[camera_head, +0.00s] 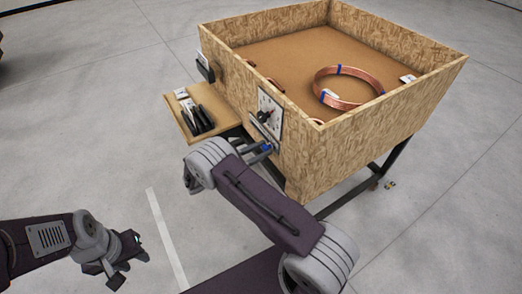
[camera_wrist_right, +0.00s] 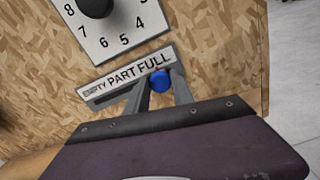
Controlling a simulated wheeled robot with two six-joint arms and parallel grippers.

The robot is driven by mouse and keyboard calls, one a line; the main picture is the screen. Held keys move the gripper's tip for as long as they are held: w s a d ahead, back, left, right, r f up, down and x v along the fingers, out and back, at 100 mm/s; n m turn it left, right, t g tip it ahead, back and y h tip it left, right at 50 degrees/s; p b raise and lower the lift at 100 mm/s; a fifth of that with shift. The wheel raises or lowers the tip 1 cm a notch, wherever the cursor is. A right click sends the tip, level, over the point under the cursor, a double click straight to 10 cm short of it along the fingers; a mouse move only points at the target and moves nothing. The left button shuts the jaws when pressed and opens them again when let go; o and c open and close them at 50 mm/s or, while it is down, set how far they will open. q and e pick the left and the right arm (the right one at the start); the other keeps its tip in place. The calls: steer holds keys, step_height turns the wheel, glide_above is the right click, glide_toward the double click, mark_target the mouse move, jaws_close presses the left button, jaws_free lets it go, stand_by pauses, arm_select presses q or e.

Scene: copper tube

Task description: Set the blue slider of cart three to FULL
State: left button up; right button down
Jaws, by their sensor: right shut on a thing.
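The cart (camera_head: 354,130) is a chipboard box on a dark frame. On its side is a slider plate (camera_wrist_right: 127,76) marked EMPTY, PART and FULL, below a white number dial (camera_head: 269,115). The blue slider knob (camera_wrist_right: 160,80) is at the plate's right part, just under the word FULL. My right gripper (camera_wrist_right: 164,86) is shut on the blue knob, with one finger on each side. In the head view the right gripper (camera_head: 264,148) reaches the cart's side, partly hidden by its arm. My left gripper (camera_head: 125,262) hangs low at the left, away from the cart; its fingers are unclear.
A small wooden shelf (camera_head: 177,123) with black-handled tools (camera_head: 198,117) sticks out from the cart, left of my right arm. A copper coil (camera_head: 347,104) with blue bands lies in the box. Small bits (camera_head: 390,184) lie on the floor by a cart leg. Floor at left is clear.

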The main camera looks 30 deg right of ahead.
steer(key=shift+s+f, duration=0.1)
steer(key=shift+f, duration=0.05)
steer(key=c, duration=1.2)
jaws_free()
steer(key=shift+s, duration=0.15)
steer(key=shift+o, duration=0.5)
steer(key=shift+s+d, duration=0.15)
steer(key=shift+w+a, duration=0.2)
arm_select(q)
steer(key=shift+s+f+b, duration=0.15)
steer(key=shift+f+b, duration=0.4)
steer(key=shift+b, duration=0.05)
arm_select(e)
steer(key=a, duration=0.8)
steer(key=shift+s+a, duration=0.4)
steer(key=shift+s, duration=0.05)
